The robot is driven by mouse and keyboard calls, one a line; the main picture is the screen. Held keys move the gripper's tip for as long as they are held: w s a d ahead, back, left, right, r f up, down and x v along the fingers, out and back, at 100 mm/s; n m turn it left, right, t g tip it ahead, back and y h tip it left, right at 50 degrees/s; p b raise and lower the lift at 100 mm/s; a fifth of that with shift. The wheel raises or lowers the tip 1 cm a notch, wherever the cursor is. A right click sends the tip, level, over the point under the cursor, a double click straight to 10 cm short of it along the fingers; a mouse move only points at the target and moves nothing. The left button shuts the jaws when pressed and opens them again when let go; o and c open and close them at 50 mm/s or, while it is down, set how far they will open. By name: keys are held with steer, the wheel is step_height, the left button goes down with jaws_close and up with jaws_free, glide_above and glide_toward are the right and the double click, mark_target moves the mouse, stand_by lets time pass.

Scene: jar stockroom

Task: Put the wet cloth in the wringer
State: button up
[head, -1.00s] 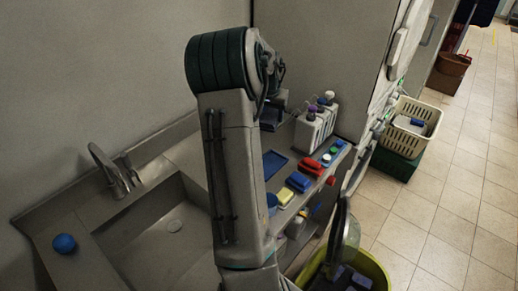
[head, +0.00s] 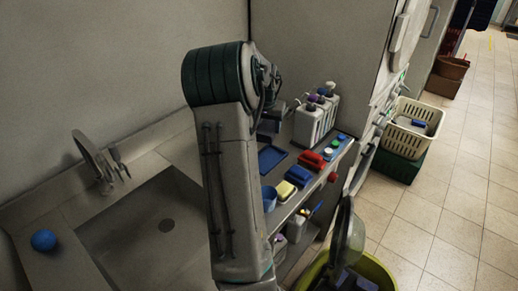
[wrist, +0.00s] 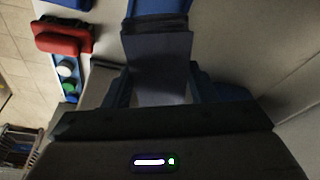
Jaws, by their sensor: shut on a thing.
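My gripper (wrist: 163,92) is shut on a flat grey-blue piece, apparently the wet cloth (wrist: 158,58), between its two fingers in the wrist view. In the head view my arm hides most of the gripper and the cloth. A blue tray (head: 272,158) lies on the counter; it also shows just beyond the cloth in the wrist view (wrist: 158,8). A yellow-green bucket (head: 382,272) stands low at the right, with blue-grey parts (head: 352,280) inside that may be the wringer. My arm and the bottom edge of the picture cut off part of that area.
A sink (head: 165,225) with a tap (head: 98,165) is at left, a blue ball (head: 43,240) on its rim.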

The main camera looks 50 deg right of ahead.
steer(key=w+a+f+p, duration=0.1)
steer(key=w+f, duration=0.1)
steer(key=w, duration=0.1)
steer(key=w+a+f+p, duration=0.1)
steer(key=w+f, duration=0.1)
steer(key=w, duration=0.2)
steer(key=w+a+f+p, duration=0.1)
steer(key=w+f, duration=0.2)
steer(key=w, duration=0.1)
steer(key=shift+a+f+p, duration=0.1)
steer(key=shift+a+p, duration=0.25)
steer(key=shift+f+p, duration=0.65)
steer(key=shift+f, duration=1.4)
steer(key=shift+f, duration=0.1)
steer(key=o, duration=1)
steer(key=shift+o, duration=0.2)
